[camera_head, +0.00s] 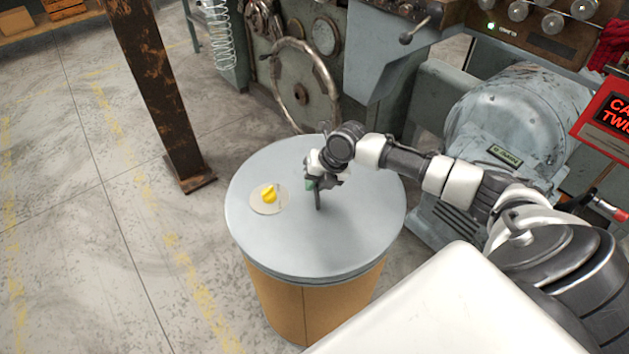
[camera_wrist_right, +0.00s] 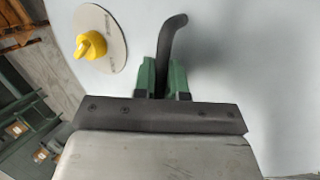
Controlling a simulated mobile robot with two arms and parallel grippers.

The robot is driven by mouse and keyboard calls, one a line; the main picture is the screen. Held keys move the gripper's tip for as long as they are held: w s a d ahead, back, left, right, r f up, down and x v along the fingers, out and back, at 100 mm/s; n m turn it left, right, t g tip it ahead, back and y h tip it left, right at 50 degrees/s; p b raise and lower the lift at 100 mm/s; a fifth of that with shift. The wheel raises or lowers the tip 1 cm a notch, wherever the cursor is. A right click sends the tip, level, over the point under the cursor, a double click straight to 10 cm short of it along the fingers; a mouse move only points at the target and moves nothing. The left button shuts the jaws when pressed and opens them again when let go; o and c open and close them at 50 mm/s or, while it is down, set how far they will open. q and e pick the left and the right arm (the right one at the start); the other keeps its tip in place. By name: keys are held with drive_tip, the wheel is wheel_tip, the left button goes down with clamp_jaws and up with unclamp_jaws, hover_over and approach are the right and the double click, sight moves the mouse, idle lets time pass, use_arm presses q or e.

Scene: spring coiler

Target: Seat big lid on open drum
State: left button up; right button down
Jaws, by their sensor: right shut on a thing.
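The big grey round lid (camera_head: 365,235) covers the top of the brown drum (camera_head: 315,305). Its edge looks close to level with the drum's top, and I cannot tell whether a small gap is left under it. My right gripper (camera_head: 315,186) is over the middle of the lid. In the right wrist view its green fingers (camera_wrist_right: 163,78) are shut on the lid's dark curved handle (camera_wrist_right: 174,38). The drum's opening is hidden under the lid. My left gripper is not in view.
A small round plate (camera_head: 262,206) with a yellow knob (camera_head: 268,194) is on the lid's left part. A rusty post (camera_head: 160,90) stands left behind. A grey machine with a handwheel (camera_head: 303,92) is behind, and a motor housing (camera_head: 520,115) is at right. Floor at left is clear.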

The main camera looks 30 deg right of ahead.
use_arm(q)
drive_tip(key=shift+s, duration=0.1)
use_arm(e)
drive_tip(key=shift+r, duration=0.3)
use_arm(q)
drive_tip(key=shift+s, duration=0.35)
use_arm(e)
drive_tip(key=shift+r, duration=0.1)
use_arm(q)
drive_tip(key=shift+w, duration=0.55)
use_arm(e)
drive_tip(key=shift+w, duration=0.1)
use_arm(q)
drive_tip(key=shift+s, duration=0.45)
use_arm(e)
drive_tip(key=shift+f, duration=0.25)
drive_tip(key=c, duration=1.1)
unclamp_jaws()
drive_tip(key=shift+f, duration=0.15)
drive_tip(key=o, duration=0.6)
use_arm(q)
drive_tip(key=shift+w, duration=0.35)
